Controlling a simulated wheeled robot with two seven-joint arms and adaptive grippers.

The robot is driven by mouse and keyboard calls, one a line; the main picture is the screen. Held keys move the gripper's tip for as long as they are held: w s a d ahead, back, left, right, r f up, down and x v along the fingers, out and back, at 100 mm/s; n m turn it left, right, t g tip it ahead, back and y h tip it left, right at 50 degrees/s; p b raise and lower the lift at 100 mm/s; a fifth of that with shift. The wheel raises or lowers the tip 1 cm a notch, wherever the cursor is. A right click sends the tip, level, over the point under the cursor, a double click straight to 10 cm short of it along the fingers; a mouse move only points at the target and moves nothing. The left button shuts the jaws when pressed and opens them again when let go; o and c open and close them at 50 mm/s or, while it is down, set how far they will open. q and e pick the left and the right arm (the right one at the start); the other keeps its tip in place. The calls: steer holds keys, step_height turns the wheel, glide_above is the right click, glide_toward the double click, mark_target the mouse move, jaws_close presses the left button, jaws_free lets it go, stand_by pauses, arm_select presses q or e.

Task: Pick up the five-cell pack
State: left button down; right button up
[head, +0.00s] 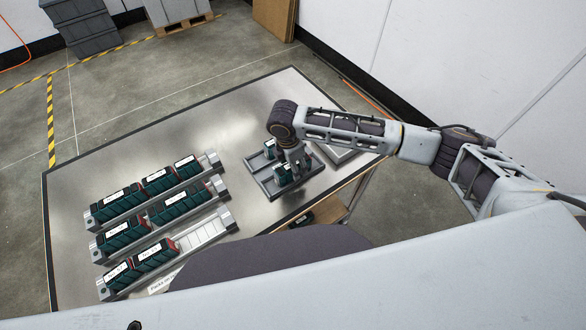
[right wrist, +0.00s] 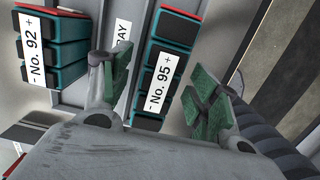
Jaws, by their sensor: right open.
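My right gripper (head: 296,158) is over the grey tray (head: 262,188) at the table's right part in the head view. In the right wrist view my right gripper (right wrist: 164,92) is open, its green finger pads on either side of a teal-and-black pack labelled No. 95 (right wrist: 177,50). I see gaps between the pads and the pack. A second pack labelled No. 92 (right wrist: 68,50) stands to the left, outside the fingers. In the head view, small packs (head: 281,175) show in the tray, partly hidden by my gripper. Their full cell count cannot be told. My left gripper is not in view.
Three rails with labelled packs (head: 168,209) stand at the table's left; the nearest has a bare stretch (head: 203,234). Another flat tray (head: 335,155) lies right of the gripper, partly behind my arm. The table's middle back (head: 215,125) is clear.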

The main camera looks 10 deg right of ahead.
stand_by(0.4)
jaws_close()
